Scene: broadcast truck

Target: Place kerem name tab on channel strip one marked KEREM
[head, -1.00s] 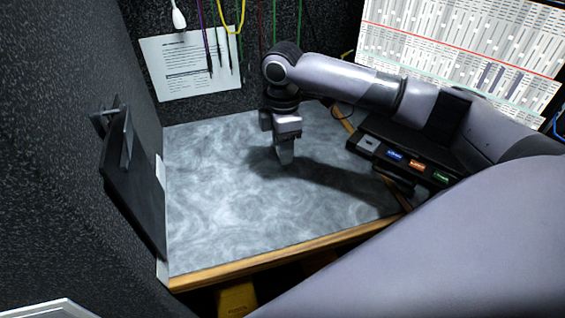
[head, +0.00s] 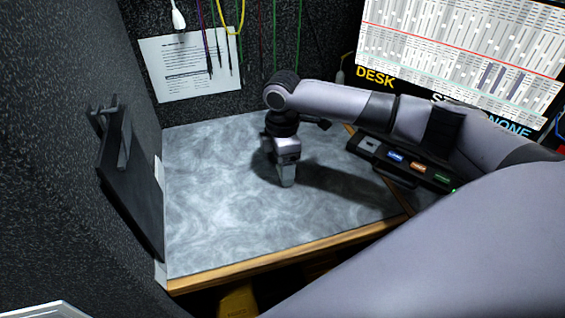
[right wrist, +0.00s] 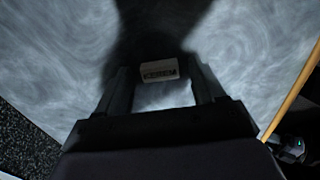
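The name tab (right wrist: 158,71) is a small pale rectangle with dark, inverted lettering, too blurred to read surely. In the right wrist view it shows between the fingertips of my right gripper (right wrist: 160,78), with a small gap on each side. The fingers stand apart. In the head view my right gripper (head: 287,178) points down, low over the grey worktop (head: 230,215), and hides the tab. A black channel strip unit (head: 405,163) at the right has a grey first slot (head: 369,146), then blue, orange and green labels. My left gripper is out of view.
A black bracketed panel (head: 132,180) stands at the worktop's left edge. A printed sheet (head: 190,68) and hanging cables are on the back wall. A large fader screen (head: 460,55) stands behind the strip unit. The worktop's left and front are clear.

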